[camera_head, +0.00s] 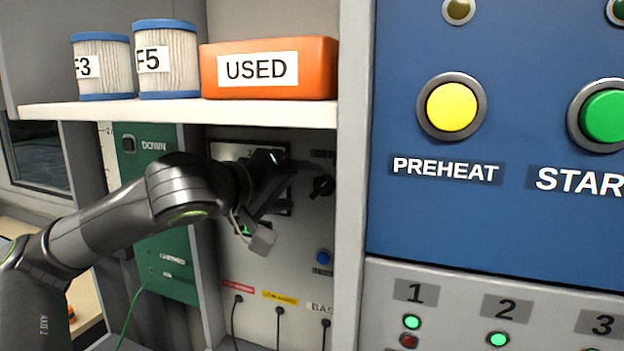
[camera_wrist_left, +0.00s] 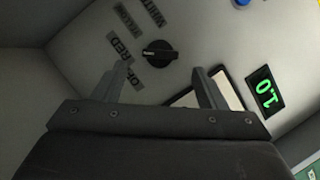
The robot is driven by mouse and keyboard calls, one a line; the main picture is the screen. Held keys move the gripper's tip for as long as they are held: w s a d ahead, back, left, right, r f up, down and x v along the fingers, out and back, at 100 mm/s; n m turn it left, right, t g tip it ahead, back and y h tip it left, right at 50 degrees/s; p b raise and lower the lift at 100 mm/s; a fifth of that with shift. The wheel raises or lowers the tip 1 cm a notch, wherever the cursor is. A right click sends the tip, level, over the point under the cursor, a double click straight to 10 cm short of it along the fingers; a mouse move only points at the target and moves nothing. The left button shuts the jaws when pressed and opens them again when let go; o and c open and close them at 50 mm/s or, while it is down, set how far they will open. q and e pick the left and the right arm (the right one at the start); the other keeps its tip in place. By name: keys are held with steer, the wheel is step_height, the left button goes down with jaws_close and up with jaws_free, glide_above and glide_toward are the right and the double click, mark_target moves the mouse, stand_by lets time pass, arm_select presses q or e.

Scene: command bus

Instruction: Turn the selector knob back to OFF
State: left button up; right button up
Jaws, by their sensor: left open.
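The black selector knob (camera_head: 322,186) is on the pale panel below the shelf, at the panel's right side. In the left wrist view the knob (camera_wrist_left: 160,52) shows beyond the fingertips, its grip bar lying roughly level across the picture. Slanted word labels (camera_wrist_left: 127,45) lie to its left and above; OFF and RED seem to be among them, but they are partly covered or hard to read. My left gripper (camera_wrist_left: 164,82) is open and empty, its fingers apart and pointing at the panel, short of the knob. In the head view the gripper (camera_head: 282,178) is left of the knob. My right gripper is not in view.
A green-lit display (camera_wrist_left: 264,92) and a blue button (camera_head: 322,256) share the panel. Above, a white shelf (camera_head: 180,112) holds filters and an orange USED box (camera_head: 268,68). A grey post (camera_head: 352,180) stands right of the knob, beside the blue console (camera_head: 500,215). Cables hang below.

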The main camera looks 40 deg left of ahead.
mark_target(317, 188)
arm_select(q)
steer(key=shift+p+x, duration=0.55)
steer(key=shift+x, duration=0.3)
steer(key=shift+p+x, duration=0.55)
steer(key=shift+x, duration=0.85)
